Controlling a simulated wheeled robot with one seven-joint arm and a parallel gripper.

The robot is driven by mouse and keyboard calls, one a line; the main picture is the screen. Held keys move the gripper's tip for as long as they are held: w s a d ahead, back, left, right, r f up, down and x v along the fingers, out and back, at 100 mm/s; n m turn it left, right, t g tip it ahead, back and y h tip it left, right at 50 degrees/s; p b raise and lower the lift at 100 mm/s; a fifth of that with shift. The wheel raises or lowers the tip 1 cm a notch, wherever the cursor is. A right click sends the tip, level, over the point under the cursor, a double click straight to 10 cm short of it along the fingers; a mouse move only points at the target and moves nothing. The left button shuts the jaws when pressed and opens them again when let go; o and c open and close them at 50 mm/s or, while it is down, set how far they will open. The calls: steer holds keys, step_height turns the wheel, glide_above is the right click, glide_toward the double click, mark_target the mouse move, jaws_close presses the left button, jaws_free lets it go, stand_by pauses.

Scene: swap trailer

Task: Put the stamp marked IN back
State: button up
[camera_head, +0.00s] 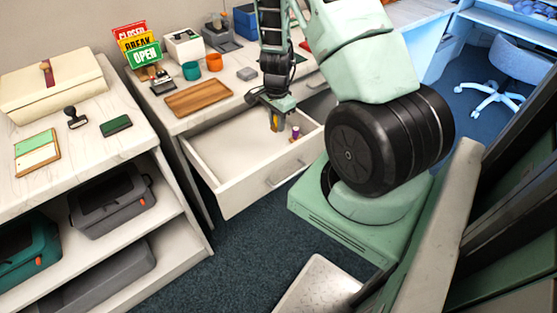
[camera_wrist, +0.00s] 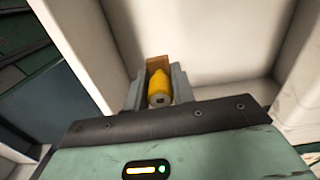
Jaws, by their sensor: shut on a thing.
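My gripper (camera_head: 275,118) reaches down into the open drawer (camera_head: 230,150) near its right side in the head view. In the wrist view my gripper (camera_wrist: 158,90) is shut on a stamp (camera_wrist: 160,85) with a yellow handle and a brown block at its far end. No IN mark can be read on it. I cannot tell whether the held stamp touches the drawer floor.
A green pad (camera_head: 116,125) lies on the left counter. The left part of the drawer is empty.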

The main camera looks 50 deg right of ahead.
steer(key=shift+m, duration=0.3)
steer(key=f, duration=0.5)
steer(key=shift+s+d+f, duration=0.15)
steer(key=shift+d+f, duration=0.1)
steer(key=shift+f, duration=2.4)
steer(key=shift+b, duration=0.3)
steer(key=shift+f, duration=0.2)
steer(key=o, duration=0.8)
steer(key=shift+r, duration=0.1)
